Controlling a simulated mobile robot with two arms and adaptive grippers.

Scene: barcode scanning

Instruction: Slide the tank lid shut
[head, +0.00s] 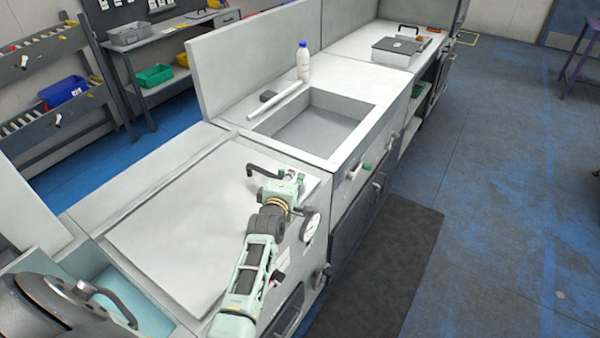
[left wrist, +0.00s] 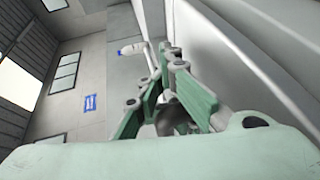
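The tank lid (head: 175,235) is a large pale flat panel lying over the tank in the foreground. A dark bar handle (head: 262,172) stands at its far right corner. At the lower left, a strip of the tank's teal inside (head: 140,312) shows uncovered. My left gripper (head: 290,180), pale green, is at the handle's right end. I cannot tell whether it touches the handle. In the left wrist view its green fingers (left wrist: 168,58) slant toward each other, and their grip is unclear. My right gripper is out of view.
Beyond the tank is a recessed sink (head: 320,128) with a white bar (head: 275,102) and a blue-capped bottle (head: 303,62) behind it. A grey box (head: 397,50) sits on the far counter. A tall panel (head: 250,60) runs along the back. The floor at right is open.

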